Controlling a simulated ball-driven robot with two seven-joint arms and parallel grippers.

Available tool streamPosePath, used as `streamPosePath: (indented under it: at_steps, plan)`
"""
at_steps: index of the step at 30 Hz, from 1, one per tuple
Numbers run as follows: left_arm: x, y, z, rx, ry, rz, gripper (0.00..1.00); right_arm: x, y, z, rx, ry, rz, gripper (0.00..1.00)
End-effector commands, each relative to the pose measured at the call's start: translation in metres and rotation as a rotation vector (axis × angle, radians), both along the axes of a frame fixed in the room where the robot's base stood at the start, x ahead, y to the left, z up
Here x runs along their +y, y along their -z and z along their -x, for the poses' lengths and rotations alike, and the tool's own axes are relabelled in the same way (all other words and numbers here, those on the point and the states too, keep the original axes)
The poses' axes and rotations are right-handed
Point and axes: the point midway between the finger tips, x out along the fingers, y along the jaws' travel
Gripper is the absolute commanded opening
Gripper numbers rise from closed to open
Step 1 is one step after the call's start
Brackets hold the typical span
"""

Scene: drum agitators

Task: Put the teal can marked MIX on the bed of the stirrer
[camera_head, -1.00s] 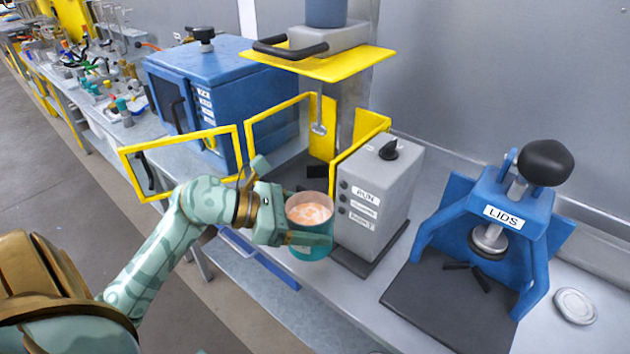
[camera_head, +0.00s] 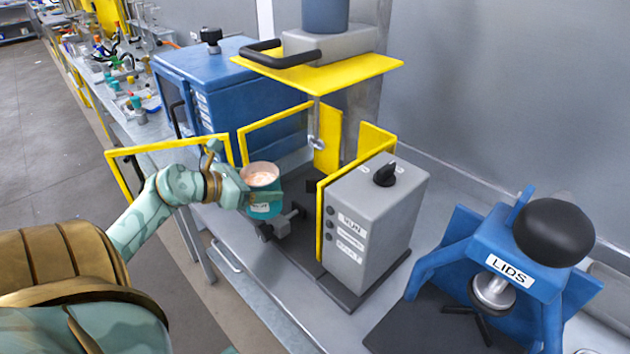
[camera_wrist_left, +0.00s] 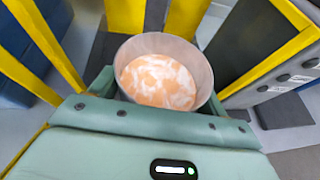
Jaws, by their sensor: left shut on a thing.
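My left gripper (camera_head: 262,196) is shut on the teal can (camera_head: 265,210), which is upright and open, with swirled orange and white contents. In the left wrist view the can (camera_wrist_left: 160,75) sits between the fingers, its rim facing me. The stirrer has a grey control box (camera_head: 372,215), a yellow guard frame (camera_head: 275,122), a yellow top plate (camera_head: 318,70) and a thin stirring rod (camera_head: 316,135). The can is at the front opening, in front of the rod. My right gripper is not in view.
The yellow door (camera_head: 125,165) stands open on the left, close to my left arm. A blue LIDS press (camera_head: 500,260) stands at the right. A blue cabinet (camera_head: 225,90) is behind left. A dark clamp-like part (camera_head: 283,226) lies just below the can.

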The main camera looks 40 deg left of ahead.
Motion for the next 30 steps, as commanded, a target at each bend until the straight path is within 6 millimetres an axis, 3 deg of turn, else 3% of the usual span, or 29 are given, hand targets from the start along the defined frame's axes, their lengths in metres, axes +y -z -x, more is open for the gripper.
streamPosePath:
  at_steps: [9,15,24,30]
  plan:
    - [-0.02,-0.003,-0.082,-0.008,0.0,0.001,0.39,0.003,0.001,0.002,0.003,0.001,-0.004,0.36]
    - [-0.029,-0.002,-0.118,-0.005,0.0,0.001,0.39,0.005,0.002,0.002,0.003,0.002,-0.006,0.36]
    - [-0.034,-0.002,-0.136,-0.004,0.001,-0.001,0.39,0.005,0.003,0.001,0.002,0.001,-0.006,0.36]
    - [-0.034,0.019,-0.136,-0.001,0.001,0.002,0.39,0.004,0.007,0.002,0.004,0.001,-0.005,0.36]
